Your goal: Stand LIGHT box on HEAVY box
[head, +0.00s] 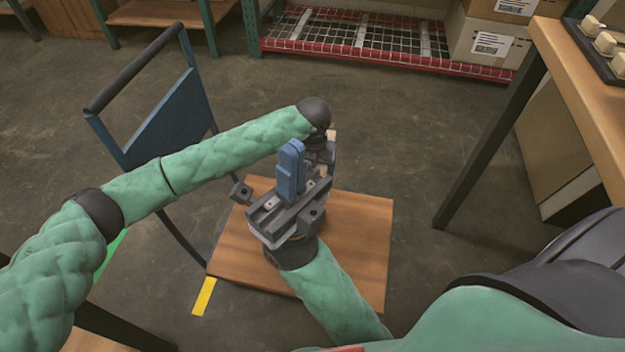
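No box marked LIGHT or HEAVY can be read in the head view. Two cardboard boxes with white labels, an upper one (500,8) and a lower one (487,42), sit at the top right; their print is too small to read. My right gripper (290,168) points up over a wooden deck, its blue fingers together with nothing seen between them. My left arm reaches in from the left and ends just beyond the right gripper. My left gripper (322,150) is mostly hidden behind the wrist and the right gripper, so its fingers do not show clearly.
A platform cart with a wooden deck (345,240) and blue handle panel (172,120) stands below my arms, its deck bare where visible. A red-edged wire rack (345,45) is at the back. A wooden table (580,95) stands right. Open floor lies between.

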